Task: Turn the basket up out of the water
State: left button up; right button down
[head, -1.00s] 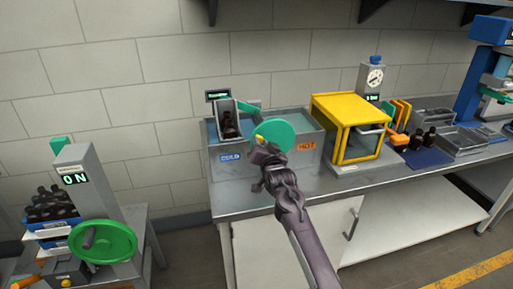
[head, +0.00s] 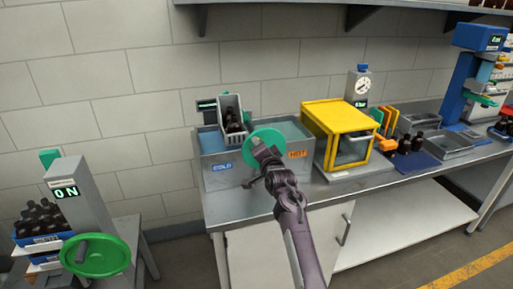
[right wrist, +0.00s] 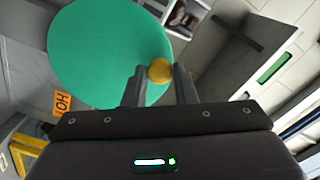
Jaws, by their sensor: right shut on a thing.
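The grey basket (head: 231,115) holds dark amber bottles and stands tilted above the cold side of the water bath (head: 221,176), in the head view. The green wheel (head: 264,147) is at the front of the bath, between the COLD and HOT labels; it also fills the upper left of the right wrist view (right wrist: 100,55). My right gripper (head: 262,158) is at the wheel, shut on its yellow knob (right wrist: 159,70), which shows between the fingers in the right wrist view. My left gripper is not in view.
A yellow-framed box (head: 340,132) stands right of the bath, with dark bottles (head: 411,143) beyond it. At left is a separate stand with another green wheel (head: 96,256) and a crate of bottles (head: 40,222). A shelf (head: 340,4) hangs above.

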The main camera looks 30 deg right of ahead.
aim_at(266, 133)
jog(key=shift+s+d+r+m, duration=0.1)
jog(key=shift+d+r+m, duration=0.25)
jog(key=shift+m, duration=0.3)
jog(key=shift+s+d+r+m, duration=0.15)
jog(key=shift+d+m, duration=0.25)
jog(key=shift+m, duration=0.3)
jog(key=shift+d+r+m, duration=0.25)
jog(key=shift+d+m, duration=0.15)
jog(key=shift+m, duration=0.25)
jog(key=shift+s+d+r+m+p, duration=0.1)
jog(key=shift+d+m+p, duration=0.1)
jog(key=shift+d+m, duration=0.3)
jog(key=shift+s+d+m+p, duration=0.1)
jog(key=shift+d+m+p, duration=0.05)
jog(key=shift+m, duration=0.55)
jog(key=shift+d, duration=0.1)
jog(key=c, duration=1.2)
grip_release()
jog(key=shift+o, duration=0.2)
jog(key=shift+f, duration=0.2)
